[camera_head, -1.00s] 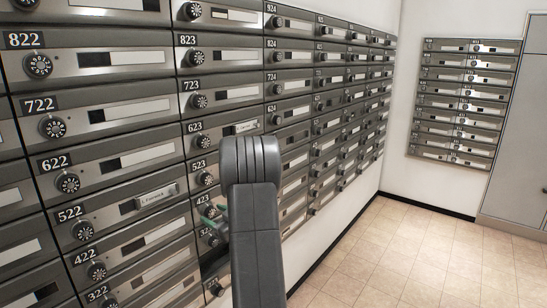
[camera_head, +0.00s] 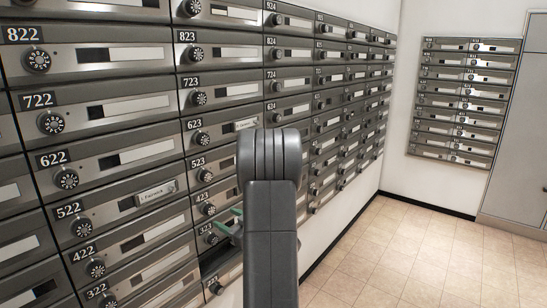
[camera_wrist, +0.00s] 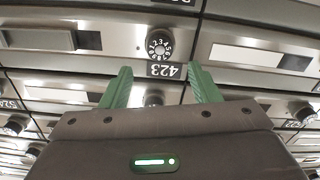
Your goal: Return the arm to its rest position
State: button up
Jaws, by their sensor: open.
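My arm (camera_head: 270,210) stands upright in the lower middle of the head view, in front of the mailbox wall. My gripper (camera_wrist: 158,72) has two green fingers, spread apart with nothing between them, in the wrist view. The wrist view is upside down and shows mailbox 423 (camera_wrist: 215,73), with its round dial (camera_wrist: 158,43), beyond the fingers. In the head view only part of a green finger (camera_head: 237,214) shows left of the arm; the rest of the gripper is hidden behind it.
Grey numbered mailboxes (camera_head: 120,115) with dials fill the left wall, close behind my gripper. A smaller mailbox bank (camera_head: 465,100) hangs on the far wall beside a grey door-like panel (camera_head: 515,140). The tiled floor (camera_head: 410,255) at the right is clear.

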jog(key=v, duration=0.7)
jog(key=p+x, duration=0.1)
jog(key=x, duration=1.2)
jog(key=shift+a, duration=0.1)
jog(key=shift+w+a+r+p, duration=0.15)
jog(key=shift+p, duration=0.3)
jog(key=shift+d+n+p, duration=0.25)
jog(key=shift+n+p, duration=0.4)
jog(key=shift+n, duration=0.05)
jog(key=m+p, duration=0.4)
jog(key=m, duration=1.4)
send_near(212, 209)
jog(key=v, duration=0.5)
jog(key=m+p, duration=0.1)
jog(key=m, duration=0.1)
jog(key=m+p, duration=0.1)
jog(key=m, duration=0.2)
jog(key=shift+d+f, duration=0.2)
